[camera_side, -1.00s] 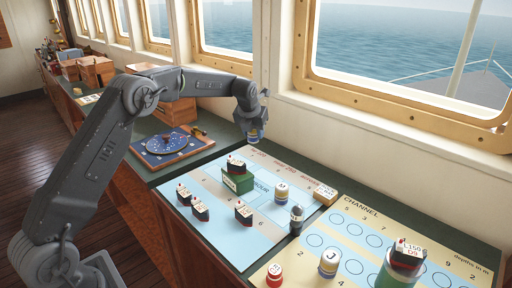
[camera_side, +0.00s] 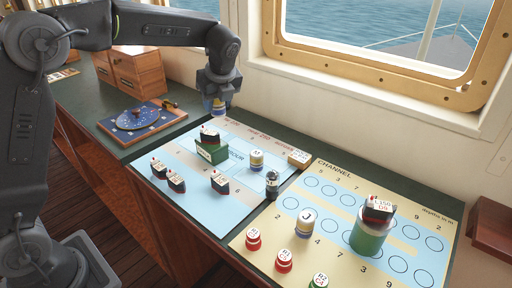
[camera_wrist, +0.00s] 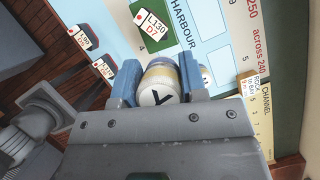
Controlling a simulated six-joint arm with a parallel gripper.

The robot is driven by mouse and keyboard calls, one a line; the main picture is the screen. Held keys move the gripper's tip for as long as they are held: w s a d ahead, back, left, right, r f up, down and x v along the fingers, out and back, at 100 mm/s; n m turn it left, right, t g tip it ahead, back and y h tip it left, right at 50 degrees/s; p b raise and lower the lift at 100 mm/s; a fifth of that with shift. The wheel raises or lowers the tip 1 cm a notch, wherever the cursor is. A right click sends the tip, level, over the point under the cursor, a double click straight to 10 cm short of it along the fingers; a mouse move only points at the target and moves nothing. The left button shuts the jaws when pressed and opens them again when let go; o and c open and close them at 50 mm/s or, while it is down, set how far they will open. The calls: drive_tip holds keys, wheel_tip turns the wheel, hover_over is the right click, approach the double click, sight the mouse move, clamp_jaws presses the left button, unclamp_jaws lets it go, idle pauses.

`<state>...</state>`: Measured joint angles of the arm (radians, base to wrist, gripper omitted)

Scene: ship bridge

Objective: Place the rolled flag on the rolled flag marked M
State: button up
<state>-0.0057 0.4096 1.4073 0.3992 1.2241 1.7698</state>
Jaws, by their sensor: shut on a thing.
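My gripper (camera_side: 217,104) is shut on a rolled flag (camera_side: 217,107), a cream and blue cylinder. It holds the flag above the far edge of the harbour chart. The rolled flag marked M (camera_side: 256,161) stands upright on the harbour chart, to the right of and nearer the camera than my gripper. In the wrist view a pale piece (camera_wrist: 205,75), mostly hidden behind the right jaw, may be the M flag.
A ship on a green block (camera_side: 211,154) stands left of the M flag, and a dark cylinder (camera_side: 271,187) stands close on its near right. Several small ships (camera_side: 220,184) lie nearer. The J flag (camera_side: 305,224) and a ship-topped green cylinder (camera_side: 367,238) stand on the channel chart.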

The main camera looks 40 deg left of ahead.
hover_over(255, 152)
wheel_tip(255, 152, down, 6)
drive_tip(key=shift+f, duration=2.15)
drive_tip(key=shift+f, duration=0.15)
drive_tip(key=o, duration=1)
